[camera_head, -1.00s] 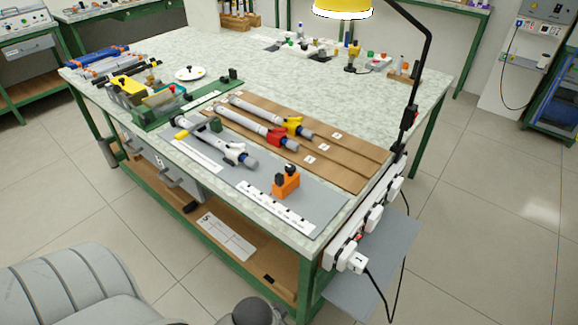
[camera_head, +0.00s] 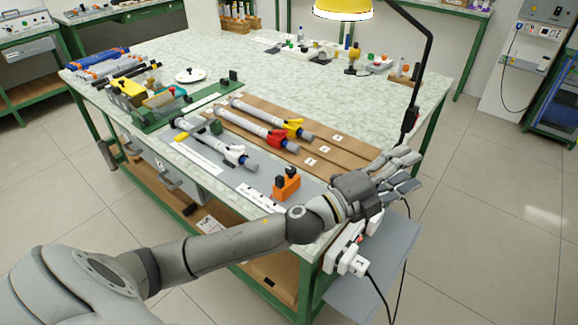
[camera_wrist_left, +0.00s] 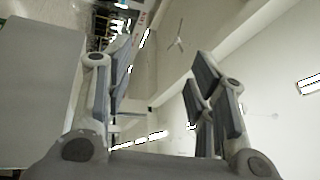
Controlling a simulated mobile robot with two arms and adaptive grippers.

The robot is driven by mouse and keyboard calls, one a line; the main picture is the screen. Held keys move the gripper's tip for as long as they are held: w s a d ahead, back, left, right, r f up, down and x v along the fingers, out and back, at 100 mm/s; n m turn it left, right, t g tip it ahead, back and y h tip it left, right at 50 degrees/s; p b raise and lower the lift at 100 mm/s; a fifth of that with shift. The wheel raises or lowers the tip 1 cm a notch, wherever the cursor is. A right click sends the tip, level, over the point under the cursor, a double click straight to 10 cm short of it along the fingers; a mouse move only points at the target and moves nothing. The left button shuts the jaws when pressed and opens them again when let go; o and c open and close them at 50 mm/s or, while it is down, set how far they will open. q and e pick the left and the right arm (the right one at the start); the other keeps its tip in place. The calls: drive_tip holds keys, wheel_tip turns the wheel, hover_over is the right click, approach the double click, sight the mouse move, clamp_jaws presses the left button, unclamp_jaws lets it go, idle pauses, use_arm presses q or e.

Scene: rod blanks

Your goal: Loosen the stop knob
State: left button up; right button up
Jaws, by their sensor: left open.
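The orange stop block (camera_head: 286,188) stands on the grey mat near the table's front edge. A dark knob (camera_head: 291,171) sits on top of it, and a second dark spot shows on its left face. My left gripper (camera_head: 408,170) is open and empty, out to the right of the block, over the table's right corner. Its spread fingers also show in the wrist view (camera_wrist_left: 160,75), with nothing between them. The stop block does not show in the wrist view. My right gripper is not in view.
Grey rods with white (camera_head: 235,155), red (camera_head: 275,140) and yellow (camera_head: 294,127) clamps lie left of and behind the block. A lamp arm (camera_head: 420,75) rises behind my left gripper. A power strip (camera_head: 345,250) runs along the table's right edge.

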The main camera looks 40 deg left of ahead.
use_arm(q)
drive_tip(key=d+r+m+g+h, duration=0.1)
drive_tip(key=d+m+g+h, duration=0.35)
drive_tip(key=m, duration=0.65)
drive_tip(key=m+g+y, duration=0.8)
drive_tip(key=g+y, duration=0.1)
drive_tip(key=y, duration=0.4)
approach(290, 169)
drive_tip(key=x, duration=0.8)
drive_tip(key=shift+w+d+f+p, duration=0.1)
drive_tip(key=shift+f+p, duration=0.15)
drive_tip(key=shift+p, duration=0.15)
drive_tip(key=shift+c, duration=0.4)
